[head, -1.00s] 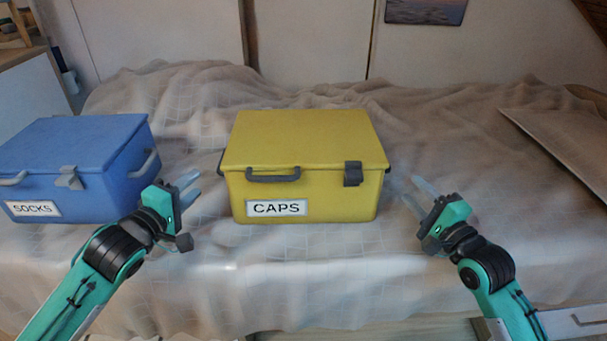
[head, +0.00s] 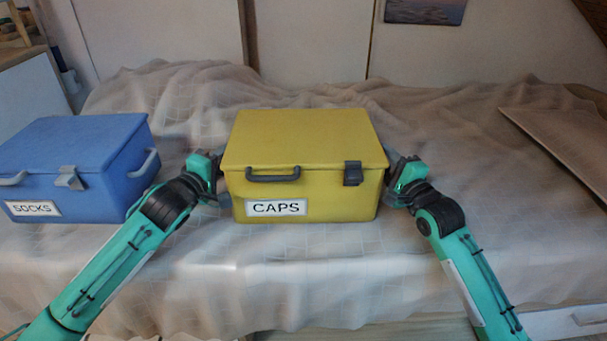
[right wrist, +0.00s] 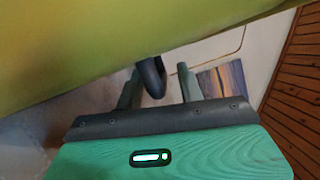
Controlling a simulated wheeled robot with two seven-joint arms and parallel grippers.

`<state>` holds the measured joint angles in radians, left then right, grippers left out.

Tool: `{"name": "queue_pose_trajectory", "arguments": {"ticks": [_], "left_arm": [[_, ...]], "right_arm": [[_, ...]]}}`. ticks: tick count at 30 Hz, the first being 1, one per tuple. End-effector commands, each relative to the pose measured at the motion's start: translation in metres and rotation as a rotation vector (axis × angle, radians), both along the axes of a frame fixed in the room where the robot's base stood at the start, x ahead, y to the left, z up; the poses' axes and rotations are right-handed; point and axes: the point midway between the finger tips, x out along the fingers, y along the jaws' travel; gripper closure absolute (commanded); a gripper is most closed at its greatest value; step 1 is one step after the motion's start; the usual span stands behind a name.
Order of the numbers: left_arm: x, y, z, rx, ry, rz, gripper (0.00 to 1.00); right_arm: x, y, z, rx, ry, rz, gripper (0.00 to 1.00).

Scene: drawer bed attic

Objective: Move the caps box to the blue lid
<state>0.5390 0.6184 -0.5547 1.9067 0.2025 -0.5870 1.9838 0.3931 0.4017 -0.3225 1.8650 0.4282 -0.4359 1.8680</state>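The yellow caps box (head: 302,160) sits closed and upright on the covered bed, its CAPS label facing me. The blue socks box (head: 80,165), with a blue lid (head: 75,140), stands to its left. My left gripper (head: 219,178) is at the caps box's left side, its fingers mostly hidden. My right gripper (head: 393,170) is at the right side. In the right wrist view, its fingers (right wrist: 158,82) are apart on either side of a dark side handle (right wrist: 152,77), under the yellow box (right wrist: 100,40). Contact with the handle is unclear.
A pale rumpled cover (head: 460,150) spreads over the bed. A flat board (head: 560,145) lies at the right. The gap between the two boxes is narrow and my left arm occupies it. The cover is clear behind the yellow box.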

Motion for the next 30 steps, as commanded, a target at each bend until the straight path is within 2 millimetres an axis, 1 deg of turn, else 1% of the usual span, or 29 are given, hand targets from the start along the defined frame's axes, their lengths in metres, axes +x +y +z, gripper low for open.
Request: {"name": "queue_pose_trajectory", "arguments": {"ticks": [7, 8, 12, 13, 14, 30], "left_arm": [[0.0005, 0.0000, -0.0002, 0.000, 0.000, 0.000, 0.62], [0.0005, 0.0000, -0.0002, 0.000, 0.000, 0.000, 0.64], [0.0004, 0.0001, -0.0003, 0.000, 0.001, 0.000, 0.92], [0.0004, 0.0001, -0.0003, 0.000, 0.001, 0.000, 0.97], [0.0004, 0.0001, -0.0003, 0.000, 0.001, 0.000, 1.00], [0.0004, 0.0005, -0.0007, 0.001, 0.000, 0.001, 1.00]], "right_arm": [[0.0004, 0.0003, 0.0000, 0.000, 0.000, 0.000, 0.62], [0.0004, 0.0003, 0.0001, 0.000, 0.000, 0.000, 0.64], [0.0003, 0.0002, 0.0000, 0.000, 0.000, 0.000, 0.92], [0.0003, 0.0002, 0.0000, 0.000, 0.000, 0.000, 0.97], [0.0003, 0.0003, -0.0001, 0.000, 0.000, 0.000, 1.00], [0.0002, 0.0001, -0.0006, 0.000, 0.001, 0.000, 1.00]]}}
